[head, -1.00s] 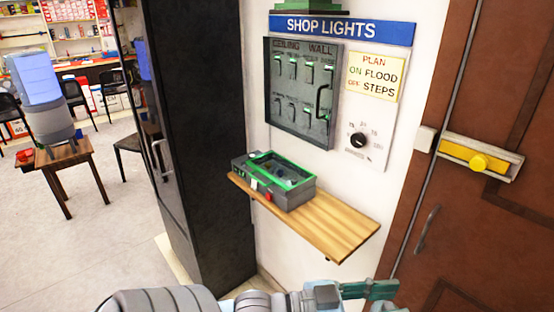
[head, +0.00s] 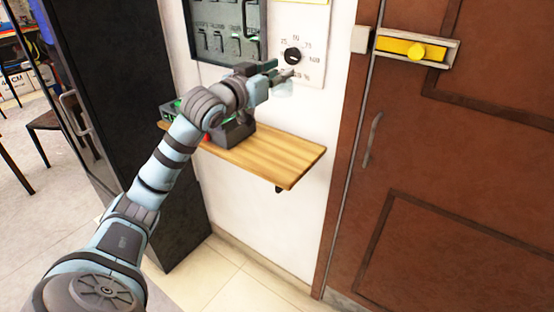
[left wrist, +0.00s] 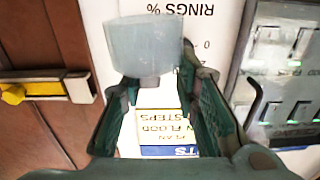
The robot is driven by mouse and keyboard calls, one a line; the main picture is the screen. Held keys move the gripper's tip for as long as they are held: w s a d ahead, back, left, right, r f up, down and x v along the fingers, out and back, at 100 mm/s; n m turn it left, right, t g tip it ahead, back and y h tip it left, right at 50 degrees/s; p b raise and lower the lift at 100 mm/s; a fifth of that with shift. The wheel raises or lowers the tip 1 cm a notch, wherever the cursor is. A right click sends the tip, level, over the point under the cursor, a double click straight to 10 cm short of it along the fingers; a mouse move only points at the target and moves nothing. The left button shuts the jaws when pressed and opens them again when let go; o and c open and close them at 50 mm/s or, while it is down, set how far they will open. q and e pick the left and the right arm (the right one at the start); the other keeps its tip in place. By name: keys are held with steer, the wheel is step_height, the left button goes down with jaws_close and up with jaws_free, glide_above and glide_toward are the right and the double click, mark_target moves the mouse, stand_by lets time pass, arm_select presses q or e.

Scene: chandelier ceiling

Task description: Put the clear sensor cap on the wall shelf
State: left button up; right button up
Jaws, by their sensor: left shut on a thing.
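The wall shelf (head: 285,165) is a light wooden board fixed to the white wall in the middle of the head view. My left gripper (head: 270,79) is above the shelf, close to the wall near the dial. It is shut on the clear sensor cap (head: 283,91), a pale see-through cup shape. In the left wrist view the cap (left wrist: 148,45) sits at the tips of my left gripper (left wrist: 154,80), held off the shelf. My right gripper is not in view.
A dark box with green trim (head: 236,131) stands on the shelf's left part, partly hidden by my arm. The shelf's right part is bare. A dial (head: 292,56) and switch panel (head: 225,30) are above. A black cabinet (head: 115,90) is left, a brown door (head: 450,150) right.

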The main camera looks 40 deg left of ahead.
arm_select(q)
step_height(320, 180, down, 20)
steer(key=b, duration=0.6)
steer(key=shift+r, duration=0.15)
steer(key=o, duration=1)
steer(key=shift+r, duration=0.1)
steer(key=shift+c, duration=0.2)
